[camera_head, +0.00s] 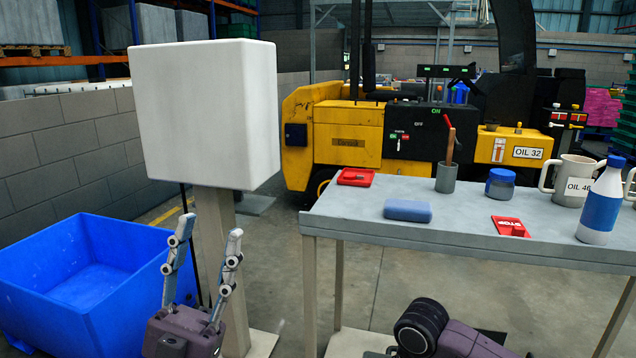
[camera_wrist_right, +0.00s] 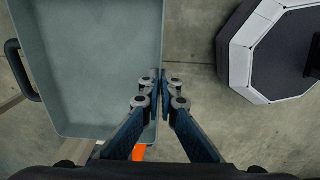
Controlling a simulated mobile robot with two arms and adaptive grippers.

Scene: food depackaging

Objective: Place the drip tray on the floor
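The drip tray (camera_wrist_right: 95,70) is a shallow grey-green tray with a dark handle at its left end in the right wrist view. My right gripper (camera_wrist_right: 160,78) is closed on the tray's right wall, with its fingertips at the rim. The inside that shows is empty. Concrete floor shows around the tray; I cannot tell whether the tray touches it. The head view does not show the tray or the right gripper. My left gripper (camera_head: 211,232) is open and empty, pointing up, in front of a post and beside the blue bin.
A blue bin (camera_head: 70,345) stands at the left by a white box (camera_head: 205,115) on a post. A grey table (camera_head: 450,222) at the right holds a blue sponge-like block (camera_head: 407,210), a bottle (camera_head: 600,212), cups and red pieces. A yellow forklift (camera_head: 345,132) stands behind.

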